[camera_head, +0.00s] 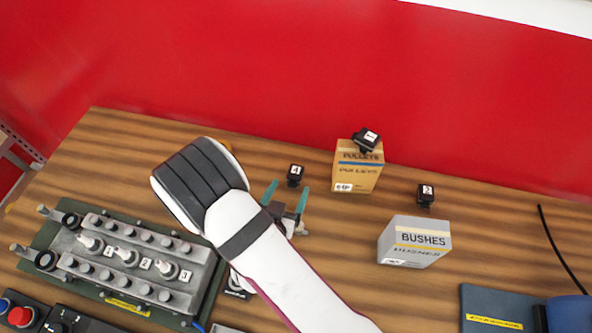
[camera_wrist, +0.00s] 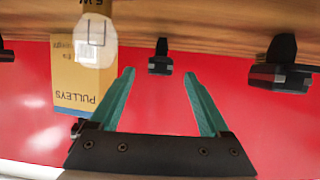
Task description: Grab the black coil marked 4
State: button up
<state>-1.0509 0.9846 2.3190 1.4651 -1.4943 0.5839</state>
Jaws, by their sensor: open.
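The black coil marked 4 (camera_head: 295,175) stands on the wooden bench, left of the pulleys box. My gripper (camera_head: 287,194) is open and empty, with its green fingers pointing towards this coil and stopping short of it in the picture. In the wrist view, which is upside down, a black coil (camera_wrist: 160,60) lies between and beyond the open fingers (camera_wrist: 158,72). It appears to be the same coil, but its label is not readable there.
Coil 1 (camera_head: 367,138) sits on the pulleys box (camera_head: 358,172). Coil 2 (camera_head: 426,193) stands behind the bushes box (camera_head: 414,242). Another black part (camera_wrist: 283,75) is at the wrist view's right. An engine trainer (camera_head: 130,262) is at left. A red wall (camera_head: 300,70) backs the bench.

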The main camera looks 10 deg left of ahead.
aim_at(293, 180)
jog(key=x, duration=0.6)
jog(key=shift+w, duration=0.4)
grip_shut()
